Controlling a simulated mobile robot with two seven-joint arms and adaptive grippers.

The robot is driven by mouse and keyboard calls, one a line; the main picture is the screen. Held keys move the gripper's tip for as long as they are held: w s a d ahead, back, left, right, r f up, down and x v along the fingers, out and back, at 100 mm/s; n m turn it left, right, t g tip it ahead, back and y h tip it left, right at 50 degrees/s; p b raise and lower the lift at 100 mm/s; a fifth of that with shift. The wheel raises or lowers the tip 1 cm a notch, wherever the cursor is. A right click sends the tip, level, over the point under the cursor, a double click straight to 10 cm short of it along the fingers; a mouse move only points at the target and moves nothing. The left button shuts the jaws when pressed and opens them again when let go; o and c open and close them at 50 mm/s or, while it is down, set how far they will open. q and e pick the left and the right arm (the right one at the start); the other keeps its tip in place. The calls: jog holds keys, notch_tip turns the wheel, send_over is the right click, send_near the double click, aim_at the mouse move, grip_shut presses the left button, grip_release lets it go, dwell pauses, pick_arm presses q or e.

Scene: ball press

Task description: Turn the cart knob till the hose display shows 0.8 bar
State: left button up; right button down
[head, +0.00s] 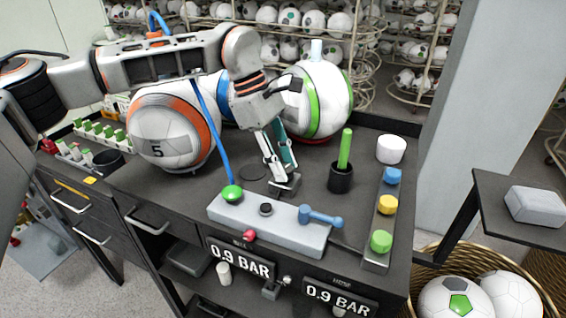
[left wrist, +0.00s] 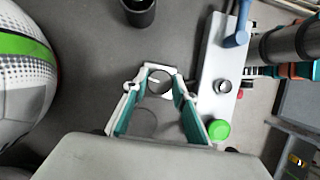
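A dark round knob with a pale line on top (left wrist: 160,82) stands on the cart top, behind the grey control box. My left gripper (left wrist: 162,88) points down around it, one finger on each side, the pads appearing to press its rim. In the head view the left gripper (head: 282,180) hides most of the knob. Two displays on the cart's front both read 0.9 BAR: a left one (head: 240,260) and a right one (head: 340,298). Their small labels are too small to read. My right gripper is not in view.
The grey box (head: 290,232) carries a green button (head: 232,192), a small dark-topped knob (head: 265,209) and a blue lever (head: 322,217). A black cup with a green stick (head: 341,178) stands right of the gripper. Large balls (head: 172,130) stand behind.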

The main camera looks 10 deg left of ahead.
pick_arm(q)
jog(key=shift+n, duration=0.3)
jog(key=shift+s+n+t+b, duration=0.1)
jog(key=shift+n+t+b, duration=0.4)
jog(key=shift+n, duration=0.4)
jog(key=shift+n+t+b, duration=0.55)
jog(key=shift+n+t, duration=0.05)
jog(key=shift+n, duration=1.1)
jog(key=o, duration=1.1)
jog(key=shift+r, duration=0.1)
jog(key=v, duration=1.2)
jog(key=shift+s, duration=0.1)
